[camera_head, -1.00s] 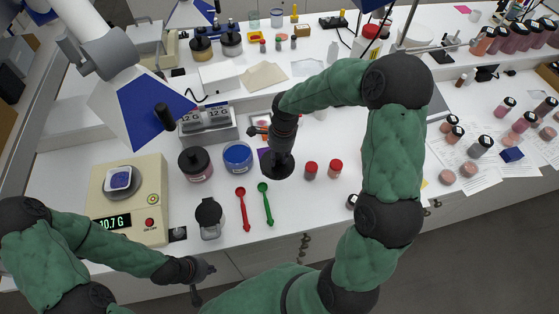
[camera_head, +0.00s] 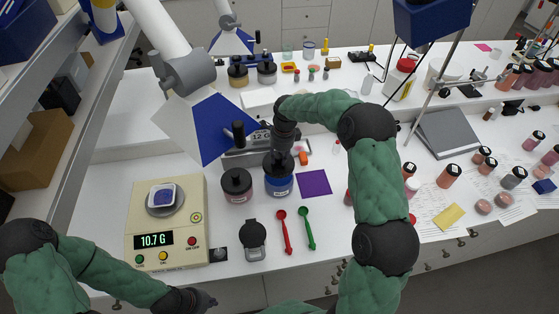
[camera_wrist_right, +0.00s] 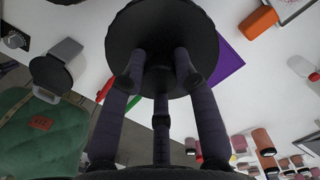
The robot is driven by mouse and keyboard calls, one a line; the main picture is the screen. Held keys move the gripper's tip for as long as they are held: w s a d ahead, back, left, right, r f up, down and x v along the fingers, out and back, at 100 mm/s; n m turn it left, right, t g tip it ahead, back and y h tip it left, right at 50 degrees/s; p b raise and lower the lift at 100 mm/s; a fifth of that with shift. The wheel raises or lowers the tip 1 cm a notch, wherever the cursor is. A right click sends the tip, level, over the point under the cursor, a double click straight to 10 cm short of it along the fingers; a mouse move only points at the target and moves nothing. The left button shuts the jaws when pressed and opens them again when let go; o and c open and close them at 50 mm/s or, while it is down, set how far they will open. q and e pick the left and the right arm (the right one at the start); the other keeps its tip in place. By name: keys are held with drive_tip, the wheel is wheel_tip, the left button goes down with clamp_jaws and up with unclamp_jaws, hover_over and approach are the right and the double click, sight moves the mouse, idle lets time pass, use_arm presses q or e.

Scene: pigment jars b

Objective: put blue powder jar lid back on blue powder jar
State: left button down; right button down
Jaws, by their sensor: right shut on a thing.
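The blue powder jar (camera_head: 279,186) stands on the white table in the head view, a clear jar with blue contents. My right gripper (camera_head: 281,150) comes down over it from above. It is shut on the black round lid (camera_wrist_right: 160,38), seen between the fingers (camera_wrist_right: 160,80) in the wrist view. In the head view the lid (camera_head: 278,163) is at the jar's top. I cannot tell whether it is seated or just above, and the jar mouth is hidden. My left gripper (camera_head: 200,300) is low at the front edge, away from the jar; its fingers are unclear.
A black-lidded dark jar (camera_head: 237,186) stands close left of the blue jar. A purple square (camera_head: 314,183) lies to its right. Red (camera_head: 284,231) and green (camera_head: 306,228) spoons and an open black-lidded container (camera_head: 253,238) are in front. The scale (camera_head: 166,225) is further left.

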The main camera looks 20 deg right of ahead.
sight(279, 166)
drive_tip(key=shift+f+b, duration=0.9)
drive_tip(key=shift+f, duration=0.95)
drive_tip(key=shift+f+b, duration=0.55)
drive_tip(key=shift+f, duration=0.25)
drive_tip(key=shift+f+b, duration=0.6)
drive_tip(key=shift+b, duration=0.05)
drive_tip(key=c, duration=0.9)
unclamp_jaws()
drive_tip(key=shift+o, duration=0.2)
drive_tip(key=shift+r, duration=0.1)
drive_tip(key=shift+r+p, duration=1.55)
drive_tip(key=shift+r, duration=1.4)
